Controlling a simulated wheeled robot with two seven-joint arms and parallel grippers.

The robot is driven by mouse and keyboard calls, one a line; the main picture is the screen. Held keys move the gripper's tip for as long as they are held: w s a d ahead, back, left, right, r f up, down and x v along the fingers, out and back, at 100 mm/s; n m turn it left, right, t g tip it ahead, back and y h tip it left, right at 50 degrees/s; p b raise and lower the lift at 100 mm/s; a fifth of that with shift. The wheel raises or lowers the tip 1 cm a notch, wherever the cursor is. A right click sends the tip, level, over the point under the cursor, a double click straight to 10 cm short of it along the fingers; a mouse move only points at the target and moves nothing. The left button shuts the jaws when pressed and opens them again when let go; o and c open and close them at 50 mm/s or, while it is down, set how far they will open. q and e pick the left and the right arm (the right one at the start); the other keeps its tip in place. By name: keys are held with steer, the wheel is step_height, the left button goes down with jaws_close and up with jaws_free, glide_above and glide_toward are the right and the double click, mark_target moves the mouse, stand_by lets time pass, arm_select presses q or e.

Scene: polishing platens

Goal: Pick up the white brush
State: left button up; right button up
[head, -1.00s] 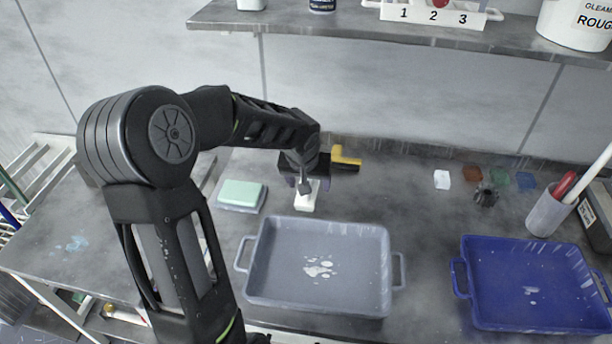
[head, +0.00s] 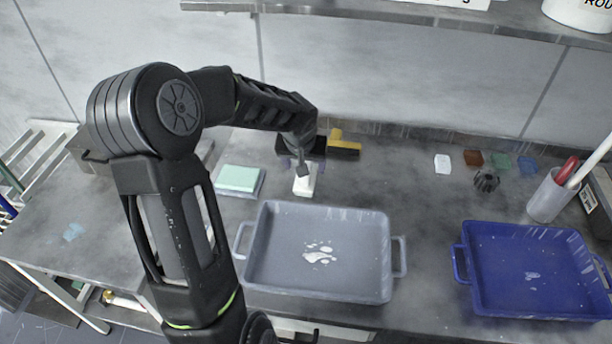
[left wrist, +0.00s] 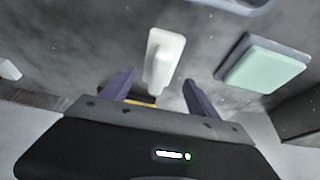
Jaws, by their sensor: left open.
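The white brush (head: 308,183) lies on the grey bench just behind the grey tray; my left gripper partly covers it. My left gripper (head: 303,168) is at the brush, pointing down. In the left wrist view the white brush (left wrist: 166,50) shows a pale block with a raised narrower part. The two purple fingers of my left gripper (left wrist: 158,78) are spread apart, one to each side of the brush's near end. Nothing is gripped. I cannot tell how high the fingertips are above the bench. My right gripper is not in view.
A yellow-handled black brush (head: 343,146) lies just behind. A green pad (head: 240,178) is to the left. The grey tray (head: 262,235) is in front, the blue tray (head: 468,275) further right. A cup (head: 547,200) holds tools. Bench between yellow-handled brush and colored blocks is clear.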

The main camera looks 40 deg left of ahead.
arm_select(q)
steer(key=x, duration=0.5)
steer(key=shift+w+f, duration=0.15)
steer(key=shift+w, duration=0.05)
steer(key=shift+d, duration=0.1)
steer(key=shift+c, duration=0.2)
jaws_close()
stand_by(0.8)
